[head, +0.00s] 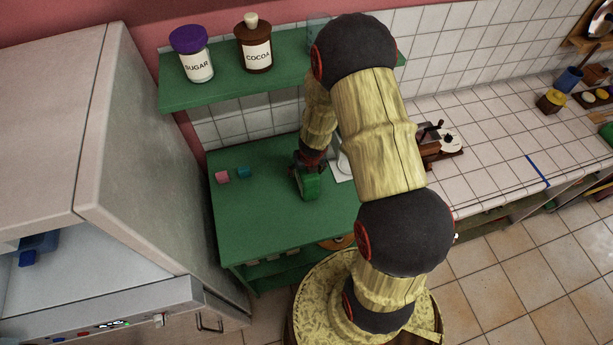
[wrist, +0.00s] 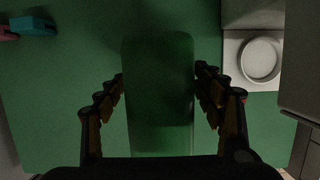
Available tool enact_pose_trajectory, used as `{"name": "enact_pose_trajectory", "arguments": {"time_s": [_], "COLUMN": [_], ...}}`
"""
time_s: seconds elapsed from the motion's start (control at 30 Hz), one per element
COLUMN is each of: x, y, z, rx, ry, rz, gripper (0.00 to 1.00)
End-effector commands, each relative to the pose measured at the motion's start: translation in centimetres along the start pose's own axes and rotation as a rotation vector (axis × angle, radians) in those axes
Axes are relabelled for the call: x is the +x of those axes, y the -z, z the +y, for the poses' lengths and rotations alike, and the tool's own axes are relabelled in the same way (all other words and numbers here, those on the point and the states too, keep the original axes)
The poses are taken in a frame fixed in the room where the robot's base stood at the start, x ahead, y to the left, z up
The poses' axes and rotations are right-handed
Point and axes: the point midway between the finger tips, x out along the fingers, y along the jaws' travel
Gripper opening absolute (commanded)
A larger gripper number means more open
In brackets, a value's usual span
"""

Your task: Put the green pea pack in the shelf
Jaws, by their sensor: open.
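The green pea pack (head: 308,186) is on the green lower table top of the shelf unit (head: 262,210) in the head view. In the wrist view the pack (wrist: 158,85) is a dark green block lying between my fingers. My gripper (head: 306,166) is above the pack, pointing down. In the wrist view my gripper (wrist: 160,85) is open, with one finger on each side of the pack. The left finger is at or very near its side; I cannot tell if either finger touches. The upper green shelf board (head: 220,90) is above and behind.
A sugar jar (head: 194,56) and a cocoa jar (head: 254,46) stand on the upper board. A white object with a round dish (wrist: 260,60) is close on the right. A fridge (head: 150,150) stands left.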

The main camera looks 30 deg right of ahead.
Motion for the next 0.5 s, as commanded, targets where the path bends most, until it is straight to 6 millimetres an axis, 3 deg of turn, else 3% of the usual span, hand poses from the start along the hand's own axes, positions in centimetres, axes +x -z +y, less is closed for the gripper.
{"name": "enact_pose_trajectory", "arguments": {"time_s": [0.07, 0.5], "x": [-0.01, -0.01], "y": [-0.01, -0.01], "z": [0.0, 0.0], "rx": [0.0, 0.0], "ry": [0.0, 0.0], "rz": [0.0, 0.0], "gripper": [0.68, 0.44]}}
